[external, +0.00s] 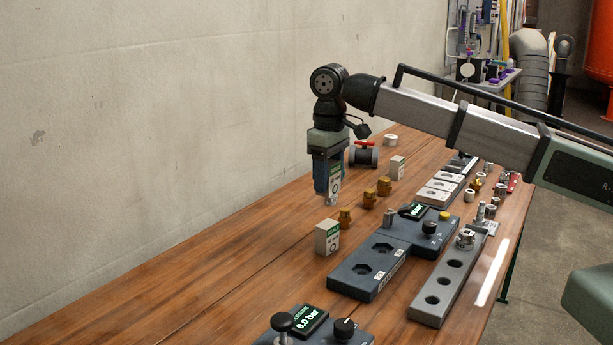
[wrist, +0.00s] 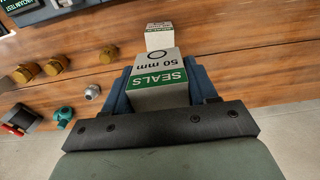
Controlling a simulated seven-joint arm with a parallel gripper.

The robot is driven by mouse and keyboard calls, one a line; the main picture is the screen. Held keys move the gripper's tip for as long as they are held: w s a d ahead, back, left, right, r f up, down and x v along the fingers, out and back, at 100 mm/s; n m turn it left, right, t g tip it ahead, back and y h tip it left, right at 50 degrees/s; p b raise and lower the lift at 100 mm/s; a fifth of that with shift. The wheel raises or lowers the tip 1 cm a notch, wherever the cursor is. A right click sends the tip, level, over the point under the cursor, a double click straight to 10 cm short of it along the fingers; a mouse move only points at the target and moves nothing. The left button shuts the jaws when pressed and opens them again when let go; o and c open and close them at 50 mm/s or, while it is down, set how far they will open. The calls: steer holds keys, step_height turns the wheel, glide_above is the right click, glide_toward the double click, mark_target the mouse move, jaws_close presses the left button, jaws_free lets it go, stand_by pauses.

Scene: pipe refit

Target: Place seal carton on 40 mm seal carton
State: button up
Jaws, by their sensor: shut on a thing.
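My gripper (external: 326,180) is shut on a white and grey seal carton (wrist: 160,72) with a green band. Its label reads "SEALS" and "50 mm" in the wrist view. In the external view the held carton (external: 335,176) is above the table, partly covered by the blue fingers. A second seal carton (external: 327,238) stands upright on the table, in front of and below my gripper, apart from the held one. A small carton also shows just beyond the held one in the wrist view (wrist: 159,37); its size print is too small to read.
Brass fittings (external: 345,217) stand right of the standing carton. Another carton (external: 397,168) stands farther back, near a valve with a red handle (external: 364,154). A dark test block (external: 375,268) and a grey hole rack (external: 441,293) lie to the right. The wood at left is clear.

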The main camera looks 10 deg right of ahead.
mark_target(329, 162)
steer(key=shift+f, duration=3.75)
steer(key=o, duration=1.1)
steer(key=shift+f, duration=0.15)
steer(key=shift+c, duration=0.2)
step_height(329, 162, up, 12)
steer(key=shift+r, duration=0.2)
steer(key=shift+w, duration=0.1)
